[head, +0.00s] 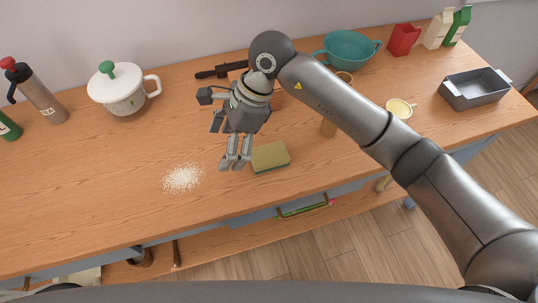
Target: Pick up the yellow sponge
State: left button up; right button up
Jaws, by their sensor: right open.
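The yellow sponge (271,156) lies flat on the wooden counter, near its front edge and a little right of centre. It has a dark green underside. My right gripper (234,163) points down just left of the sponge, with its fingertips close to the sponge's left end. The gripper is open and holds nothing. I cannot tell whether a finger touches the sponge. My left gripper does not show.
White crumbs (182,178) lie left of the gripper. A white lidded pot (122,97) and a flask (40,97) stand at the back left. A teal colander (347,50), red packet (404,40) and grey baking tin (474,92) stand right. The front left counter is clear.

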aim_at(269, 153)
jog(key=w+d+h, duration=0.1)
jog(key=d, duration=0.1)
jog(key=w+d+t+h, duration=0.1)
jog(key=w+d+h, duration=0.1)
jog(key=d, duration=0.1)
jog(key=w+d+h, duration=0.1)
jog(key=d+h, duration=0.1)
jog(key=d, duration=0.1)
jog(key=shift+w+d+f+t, duration=0.2)
jog(key=shift+w+t, duration=0.1)
jog(key=shift+w, duration=0.1)
notch_tip(269, 153, down, 5)
jog(key=shift+f+p, duration=0.1)
jog(key=shift+p, duration=0.7)
jog(key=f, duration=0.1)
jog(key=f+p, duration=0.1)
jog(key=f, duration=0.1)
jog(key=f+p, duration=0.1)
jog(key=shift+s+d+f, duration=0.2)
jog(key=shift+s, duration=0.1)
jog(key=shift+f, duration=0.35)
jog(key=shift+c, duration=0.5)
jog(key=c, duration=0.8)
